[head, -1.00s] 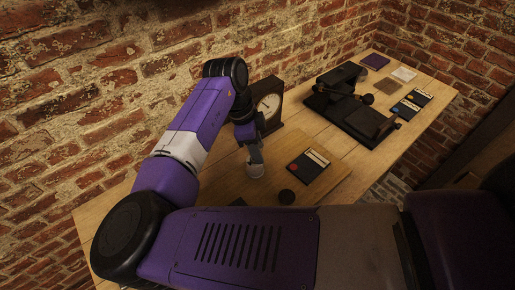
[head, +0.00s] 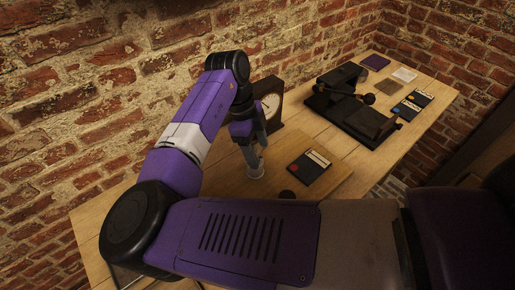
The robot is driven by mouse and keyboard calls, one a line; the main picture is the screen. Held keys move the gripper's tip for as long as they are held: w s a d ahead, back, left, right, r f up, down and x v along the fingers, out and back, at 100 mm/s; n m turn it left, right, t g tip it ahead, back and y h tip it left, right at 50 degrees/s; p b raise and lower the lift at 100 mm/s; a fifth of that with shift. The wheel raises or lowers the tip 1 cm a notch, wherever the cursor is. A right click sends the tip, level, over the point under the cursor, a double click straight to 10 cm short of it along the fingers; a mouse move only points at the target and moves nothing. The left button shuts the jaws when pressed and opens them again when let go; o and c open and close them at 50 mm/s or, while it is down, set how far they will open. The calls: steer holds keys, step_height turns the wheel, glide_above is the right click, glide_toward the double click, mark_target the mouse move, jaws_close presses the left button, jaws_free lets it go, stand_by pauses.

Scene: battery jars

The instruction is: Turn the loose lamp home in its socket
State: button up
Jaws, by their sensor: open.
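My gripper (head: 254,154) hangs over the wooden board (head: 222,182) in the middle of the bench, pointing down, with its jaws open. Right at its fingertips is a small pale grey round thing (head: 256,173), which may be the lamp. It looks upright on the board, but I cannot tell whether the fingers touch it. Its socket and thread are too small or hidden to make out.
A dark card with a red dot (head: 308,167) and a black round knob (head: 287,194) are close by on the right. A clock (head: 268,106) stands behind. A black apparatus (head: 345,112) and several cards lie farther right. Brick walls border the bench.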

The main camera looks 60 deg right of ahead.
steer(key=shift+b+v, duration=0.4)
steer(key=shift+v, duration=3.5)
steer(key=shift+s, duration=0.1)
